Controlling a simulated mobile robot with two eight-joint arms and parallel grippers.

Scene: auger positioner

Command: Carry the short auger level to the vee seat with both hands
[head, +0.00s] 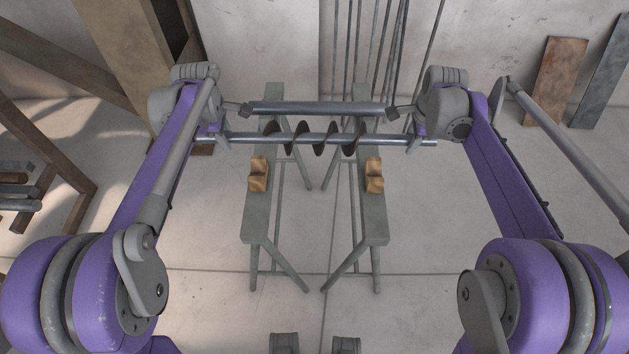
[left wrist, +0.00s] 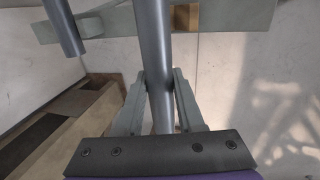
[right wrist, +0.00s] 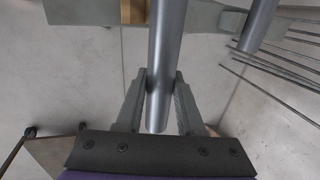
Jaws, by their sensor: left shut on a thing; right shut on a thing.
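The short auger (head: 318,139), a grey shaft with dark spiral flights, spans both trestles behind the vee seat and looks close to level. My left gripper (left wrist: 160,88) is shut around the left end of its shaft (left wrist: 153,45). My right gripper (right wrist: 163,85) is shut around the right end (right wrist: 166,40). The vee seat is two notched wooden blocks, the left block (head: 258,175) and the right block (head: 374,175), one on each trestle, both empty. Both fingertips are hard to see in the head view. The gap between auger and trestle tops cannot be told.
A plain grey tube (head: 316,107) lies parallel behind the auger, close to it. The left trestle (head: 256,218) and right trestle (head: 374,222) stand on pale floor. Thin rods (head: 378,45) lean at the back wall. A wooden frame (head: 75,60) stands at left.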

